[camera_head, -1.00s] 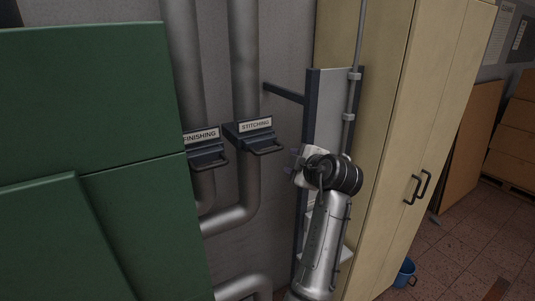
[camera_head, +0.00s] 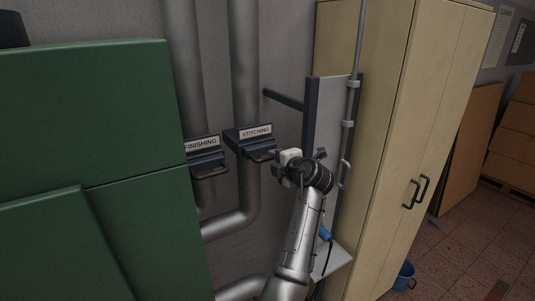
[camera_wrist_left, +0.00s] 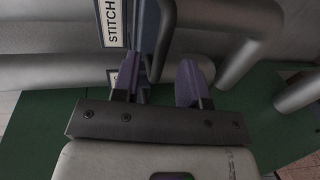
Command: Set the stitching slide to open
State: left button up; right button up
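The stitching slide (camera_head: 254,143) is a dark blue-grey plate with a bar handle and a white STITCHING label, set on a grey vertical duct. My left gripper (camera_head: 275,161) is just right of its handle in the head view and partly covers it. In the left wrist view, the two purple fingers of the gripper (camera_wrist_left: 158,82) are apart. The slide's dark handle (camera_wrist_left: 162,40) shows between and just beyond the fingertips; I cannot tell whether they touch it. The STITCHING label (camera_wrist_left: 112,22) is at the upper left there. My right gripper is not in view.
The finishing slide (camera_head: 204,158) is on the duct to the left. A green cabinet (camera_head: 90,110) fills the left side. A grey panel with dark rails (camera_head: 328,110) and a beige cupboard (camera_head: 390,120) stand to the right. A blue bucket (camera_head: 404,275) is on the floor.

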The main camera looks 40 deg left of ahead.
aim_at(272, 158)
pick_arm(q)
jog(key=shift+p+x, duration=0.6)
jog(key=shift+x, duration=2.2)
grip_shut()
